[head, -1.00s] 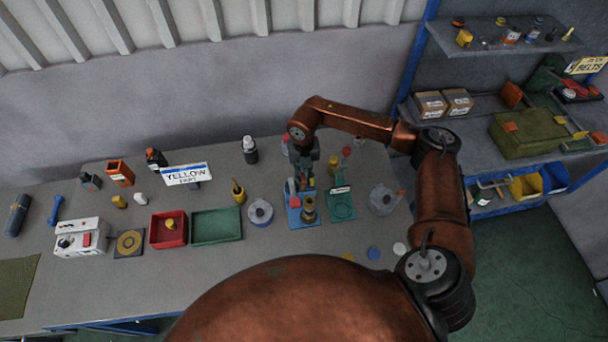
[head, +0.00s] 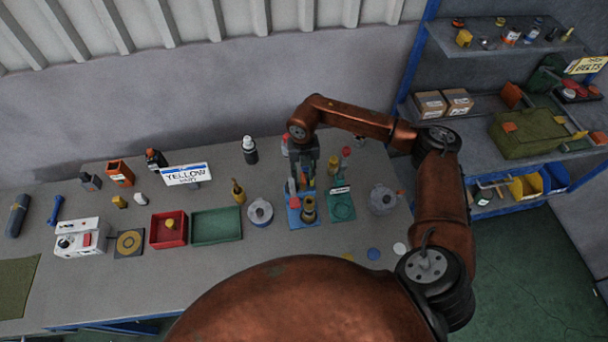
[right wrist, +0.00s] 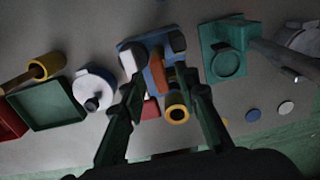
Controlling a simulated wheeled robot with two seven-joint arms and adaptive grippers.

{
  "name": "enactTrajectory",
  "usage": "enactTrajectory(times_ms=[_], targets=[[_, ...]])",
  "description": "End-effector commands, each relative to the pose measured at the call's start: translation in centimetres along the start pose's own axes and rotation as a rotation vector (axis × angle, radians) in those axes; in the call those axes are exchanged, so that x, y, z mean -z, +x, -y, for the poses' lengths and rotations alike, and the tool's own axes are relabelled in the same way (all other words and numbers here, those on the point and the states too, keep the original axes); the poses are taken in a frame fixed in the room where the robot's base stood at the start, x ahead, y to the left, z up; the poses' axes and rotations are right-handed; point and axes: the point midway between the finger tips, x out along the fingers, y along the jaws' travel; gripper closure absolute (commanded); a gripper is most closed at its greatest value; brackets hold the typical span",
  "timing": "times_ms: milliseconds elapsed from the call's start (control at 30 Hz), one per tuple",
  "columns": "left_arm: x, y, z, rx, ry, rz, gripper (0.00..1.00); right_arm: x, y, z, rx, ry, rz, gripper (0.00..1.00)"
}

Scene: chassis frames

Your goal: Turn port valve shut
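A blue valve stand (head: 303,222) with a brass valve body (head: 308,213) sits on the bench. In the right wrist view its blue base (right wrist: 153,70), an orange-red lever (right wrist: 162,76) and a brass ring (right wrist: 177,113) show. My right gripper (head: 304,187) is directly over this stand, pointing down. In the right wrist view the right gripper (right wrist: 160,82) is open, with one finger on each side of the lever; I cannot tell whether either finger touches it. The gripper hides part of the stand in the head view. My left gripper is not in view.
A green stand (head: 341,209) is close on the right, with a grey round flanged part (head: 382,199) beyond it. Another flanged part (head: 260,212), a green tray (head: 217,227) and a red tray (head: 167,231) are left. The bench front is mostly clear.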

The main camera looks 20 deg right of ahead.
Motion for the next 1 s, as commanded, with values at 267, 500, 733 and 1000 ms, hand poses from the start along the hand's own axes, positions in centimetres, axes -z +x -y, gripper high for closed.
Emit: enactTrajectory(times_ms=[267,500,733,1000], targets=[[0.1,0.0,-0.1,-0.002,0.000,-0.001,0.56,-0.1,-5.5,0.0,-0.001,-0.001,0.004,0.71],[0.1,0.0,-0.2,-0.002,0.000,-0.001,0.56,-0.1,-9.7,0.0,0.000,0.000,0.003,0.71],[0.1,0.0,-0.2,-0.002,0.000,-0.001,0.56,0.0,-11.2,0.0,0.000,0.000,0.000,0.71],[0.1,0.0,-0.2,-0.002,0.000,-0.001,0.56,0.0,-11.2,0.0,0.000,0.000,0.000,0.71]])
